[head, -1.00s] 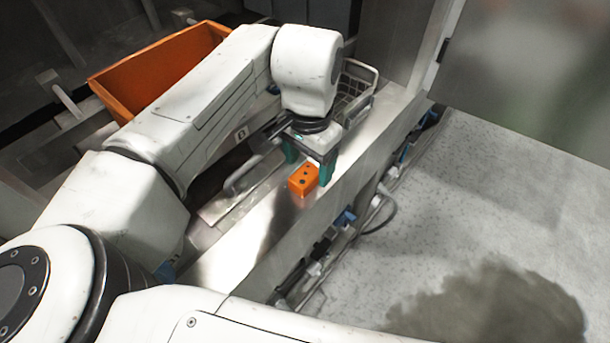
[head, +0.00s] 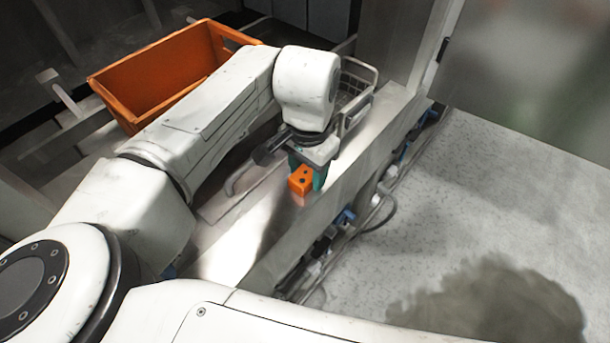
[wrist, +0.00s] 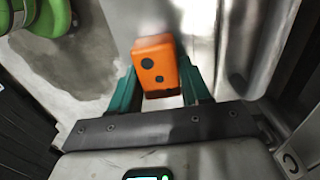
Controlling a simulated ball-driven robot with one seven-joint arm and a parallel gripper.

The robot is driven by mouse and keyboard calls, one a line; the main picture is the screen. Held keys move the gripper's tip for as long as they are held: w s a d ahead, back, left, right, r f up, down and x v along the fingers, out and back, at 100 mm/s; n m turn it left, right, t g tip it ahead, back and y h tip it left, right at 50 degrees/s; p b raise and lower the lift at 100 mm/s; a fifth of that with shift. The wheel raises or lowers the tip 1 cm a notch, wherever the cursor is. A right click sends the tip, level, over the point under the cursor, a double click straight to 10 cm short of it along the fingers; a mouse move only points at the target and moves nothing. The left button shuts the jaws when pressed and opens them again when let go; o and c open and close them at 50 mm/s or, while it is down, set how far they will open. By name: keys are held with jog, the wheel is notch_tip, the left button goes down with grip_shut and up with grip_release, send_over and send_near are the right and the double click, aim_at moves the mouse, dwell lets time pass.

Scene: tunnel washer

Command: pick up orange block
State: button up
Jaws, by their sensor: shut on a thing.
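The orange block (head: 300,181) has dark round dots on its face. It is at the metal ledge in the head view, and I cannot tell whether it still touches the ledge. My gripper (head: 306,177) is above the ledge with its green fingers on either side of the block, shut on it. In the wrist view the block (wrist: 157,66) sits between the two green fingertips of my gripper (wrist: 158,88). The block partly hides the fingers in the head view.
An orange bin (head: 150,88) stands at the back left. A grey wire basket (head: 355,92) is just behind my gripper. The metal ledge (head: 225,258) runs diagonally, with cables and fittings below its right edge. Open speckled floor (head: 500,200) lies to the right.

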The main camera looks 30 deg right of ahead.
aim_at(308, 170)
jog(key=shift+c, duration=0.8)
jog(key=shift+r, duration=0.15)
jog(key=shift+r, duration=0.25)
notch_tip(308, 170, up, 2)
jog(key=shift+r+b, duration=0.15)
jog(key=shift+b, duration=0.2)
jog(key=s+d+r, duration=0.4)
jog(key=s+r, duration=0.6)
jog(key=s, duration=0.3)
jog(key=shift+s+b, duration=0.2)
jog(key=shift+b, duration=0.2)
jog(key=shift+w, duration=0.1)
